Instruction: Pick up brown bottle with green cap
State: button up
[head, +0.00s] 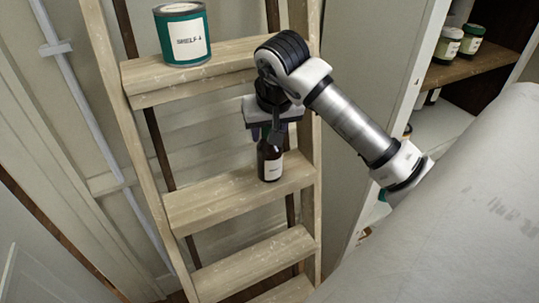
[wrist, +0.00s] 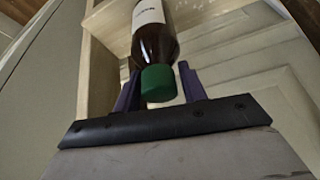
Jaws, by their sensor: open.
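The brown bottle (head: 270,162) stands upright on a step of the wooden ladder (head: 215,200), with a white label facing out. In the wrist view the bottle (wrist: 153,45) shows its green cap (wrist: 158,83) between the two purple fingers. My gripper (head: 264,135) is directly above the bottle, pointing down, with its fingers around the cap. The fingers of my gripper (wrist: 158,88) are open, with a gap visible on the right of the cap. The left finger is close to the cap; I cannot tell whether it touches. In the head view the cap is mostly hidden by the gripper.
A green can (head: 183,35) with a white label stands on a higher ladder step, left of my arm. The ladder's right rail (head: 304,130) is close to the gripper. A shelf unit with jars (head: 447,45) is at the right. The lower steps look clear.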

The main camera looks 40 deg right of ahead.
grip_shut()
jog(key=shift+s+f, duration=0.1)
jog(key=shift+a, duration=0.15)
dwell(0.6)
